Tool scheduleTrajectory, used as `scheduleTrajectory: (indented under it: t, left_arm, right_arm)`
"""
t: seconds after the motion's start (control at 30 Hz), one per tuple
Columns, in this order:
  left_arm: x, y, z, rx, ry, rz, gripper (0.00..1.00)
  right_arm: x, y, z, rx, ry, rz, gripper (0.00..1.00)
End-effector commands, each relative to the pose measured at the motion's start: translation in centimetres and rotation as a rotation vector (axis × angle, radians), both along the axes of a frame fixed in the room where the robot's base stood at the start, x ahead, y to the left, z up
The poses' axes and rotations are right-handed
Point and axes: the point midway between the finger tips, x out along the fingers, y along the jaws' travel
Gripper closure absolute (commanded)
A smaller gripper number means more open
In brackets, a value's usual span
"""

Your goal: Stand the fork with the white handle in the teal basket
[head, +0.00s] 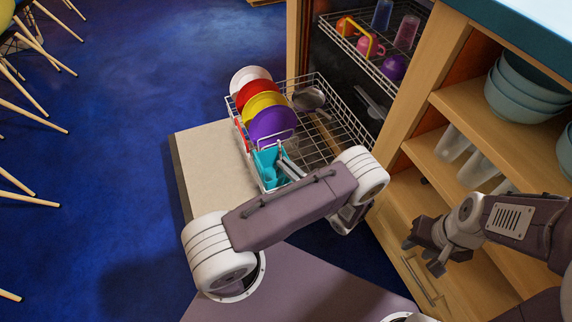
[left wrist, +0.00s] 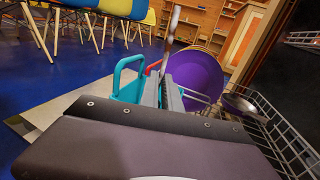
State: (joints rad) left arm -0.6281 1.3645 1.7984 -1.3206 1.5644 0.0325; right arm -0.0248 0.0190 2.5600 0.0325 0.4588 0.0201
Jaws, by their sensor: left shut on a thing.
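The teal basket (head: 266,172) stands at the near end of the lower dish rack, beside the plates. It also shows in the left wrist view (left wrist: 127,72), left of my fingers. My left gripper (head: 283,160) is at the basket's right side, its fingers pointing at the rack. In the left wrist view its jaws (left wrist: 161,92) are shut on a thin, upright, shiny utensil, seemingly the fork (left wrist: 171,38). My right gripper (head: 425,255) is open and empty before the shelves.
The wire rack (head: 328,132) holds purple (head: 272,124), yellow, red and white plates and a metal pan (head: 308,98). It rests on the lowered dishwasher door (head: 205,165). The upper rack (head: 372,52) holds cups. A wooden cabinet (head: 415,150) stands to the right.

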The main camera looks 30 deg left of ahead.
Motion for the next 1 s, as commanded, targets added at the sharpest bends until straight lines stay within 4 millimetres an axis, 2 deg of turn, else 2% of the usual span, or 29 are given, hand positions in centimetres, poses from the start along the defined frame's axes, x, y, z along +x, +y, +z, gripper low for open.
scheduleTrajectory:
  t: [0.1, 0.2, 0.23, 0.57, 0.67, 0.8, 1.0]
  left_arm:
    - [0.0, 0.0, 0.0, 0.0, 0.0, 0.0, 1.0]
    - [0.0, 0.0, 0.0, 0.0, 0.0, 0.0, 0.71]
    - [0.0, 0.0, 0.0, 0.0, 0.0, 0.0, 0.68]
    - [-0.1, -0.3, 0.2, 0.0, 0.0, -0.002, 0.68]
    - [-0.6, -1.8, 0.5, 0.0, 0.001, -0.005, 0.68]
    - [-1.8, -4.9, 0.5, 0.0, -0.001, -0.006, 0.68]
    - [-3.1, -7.9, 0.2, 0.001, 0.0, -0.003, 0.68]
  right_arm:
    - [0.0, 0.0, 0.0, 0.0, 0.0, 0.0, 0.64]
    - [0.0, 0.0, 0.0, 0.0, 0.0, 0.0, 0.64]
    - [0.0, 0.0, 0.0, 0.0, 0.0, 0.0, 0.64]
    - [0.0, 0.0, 0.3, 0.0, 0.0, 0.0, 0.64]
    - [0.0, 0.0, 1.3, 0.0, 0.0, 0.0, 0.64]
    - [0.0, 0.0, 2.7, 0.0, 0.0, 0.0, 0.64]
    - [0.0, 0.0, 3.5, 0.0, 0.0, 0.0, 0.64]
